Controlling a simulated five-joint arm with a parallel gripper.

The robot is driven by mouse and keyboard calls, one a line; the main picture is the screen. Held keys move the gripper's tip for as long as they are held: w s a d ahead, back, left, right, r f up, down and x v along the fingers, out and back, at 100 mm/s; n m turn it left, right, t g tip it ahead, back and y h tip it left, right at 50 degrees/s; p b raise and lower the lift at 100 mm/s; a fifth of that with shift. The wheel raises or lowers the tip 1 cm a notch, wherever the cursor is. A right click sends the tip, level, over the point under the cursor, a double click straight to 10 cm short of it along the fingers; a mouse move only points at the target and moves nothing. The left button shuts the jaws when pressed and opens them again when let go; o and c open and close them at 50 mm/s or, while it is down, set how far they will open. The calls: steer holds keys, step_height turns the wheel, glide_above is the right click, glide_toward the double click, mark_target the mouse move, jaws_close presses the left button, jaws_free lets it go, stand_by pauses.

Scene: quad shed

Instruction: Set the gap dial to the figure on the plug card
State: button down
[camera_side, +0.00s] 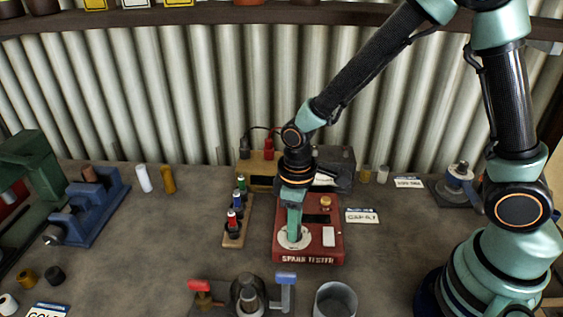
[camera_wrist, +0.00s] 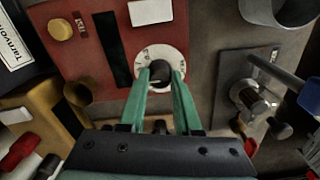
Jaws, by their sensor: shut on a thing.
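The red spark tester (camera_side: 318,256) lies on the bench with a round white dial (camera_side: 282,241) near its front left; it also shows in the wrist view (camera_wrist: 144,56). My gripper (camera_side: 294,235) points down over the dial. In the wrist view my gripper (camera_wrist: 160,82) has its green fingers shut on the dial's black knob (camera_wrist: 160,68). The fingers and knob cover part of the dial marks, and the setting is too small to read. A plug card (camera_side: 362,216) stands right of the tester. It shows "GAP" and a figure I cannot read surely.
A wooden rack (camera_side: 234,238) of several plugs is left of the tester. A grey metal cup (camera_side: 335,300) and a fixture with red and blue handles (camera_side: 248,297) stand in front. A blue vise (camera_side: 90,205) is at left. Bare bench lies between.

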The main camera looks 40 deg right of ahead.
steer(key=shift+m, duration=2)
steer(key=c, duration=0.6)
jaws_free()
step_height(320, 180, up, 12)
steer(key=shift+r, duration=0.15)
